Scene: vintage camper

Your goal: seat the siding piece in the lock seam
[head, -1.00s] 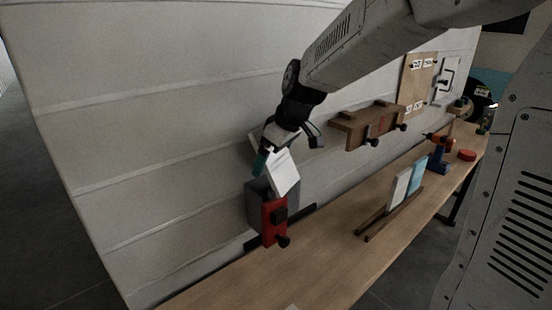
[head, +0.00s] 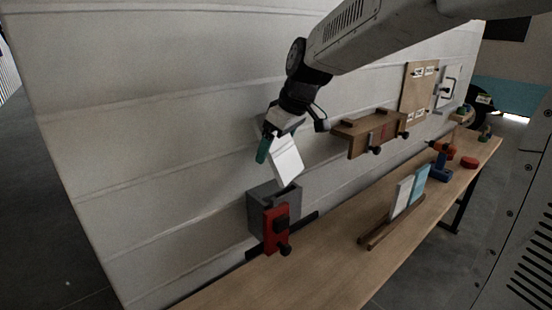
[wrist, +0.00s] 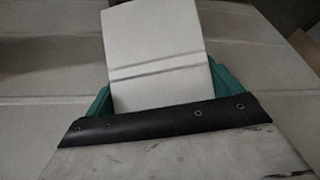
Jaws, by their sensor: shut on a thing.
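The siding piece is a white panel (head: 287,161), tilted in the head view. It also fills the upper middle of the wrist view (wrist: 157,45), with two dark lines across it. My gripper (head: 273,145) is shut on it; its teal fingers show on both sides of the panel in the wrist view (wrist: 165,88). The panel's lower end is just above a grey open-topped block (head: 261,207) by the wall; I cannot tell if they touch. Long seams (head: 125,121) run along the pale wall. I cannot tell which is the lock seam.
A red clamp (head: 270,217) with black knobs is on the grey block's front. A wooden bracket (head: 362,134) juts from the wall to the right. The bench (head: 318,262) holds a wooden rack (head: 375,238) with white and blue panels and a drill (head: 439,160). The bench front is clear.

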